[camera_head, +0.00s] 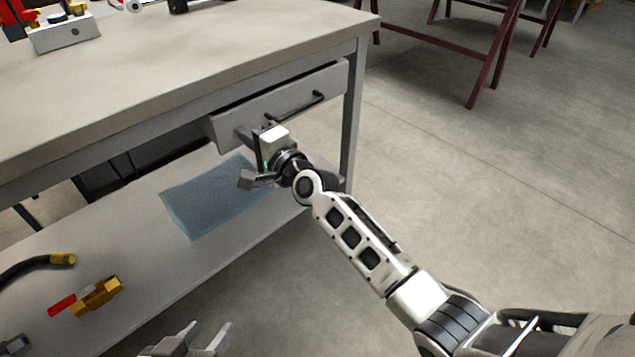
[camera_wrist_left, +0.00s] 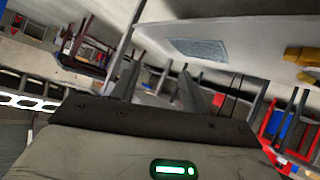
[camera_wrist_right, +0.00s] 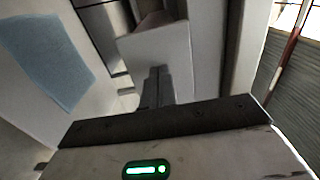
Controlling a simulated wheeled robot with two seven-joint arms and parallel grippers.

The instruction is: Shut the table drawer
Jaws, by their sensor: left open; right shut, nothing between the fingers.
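The table drawer (camera_head: 228,123) is under the right end of the tabletop, its front standing out a little from the frame, with a dark gap above it. A dark bar handle (camera_head: 318,97) is on its front. My right gripper (camera_head: 247,135) is at the left part of the drawer front, fingers shut and empty. In the right wrist view the shut fingers (camera_wrist_right: 158,82) point at the pale drawer (camera_wrist_right: 150,45); I cannot tell if they touch it. My left gripper (camera_head: 195,338) is low, away from the drawer, open and empty; its spread fingers show in the left wrist view (camera_wrist_left: 157,85).
The table's lower shelf (camera_head: 130,250) holds a blue mat (camera_head: 205,205), a yellow and red valve (camera_head: 97,297) and a black hose (camera_head: 35,265). A table leg (camera_head: 352,120) stands right of the drawer. The floor to the right is clear up to dark red trestles (camera_head: 490,60).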

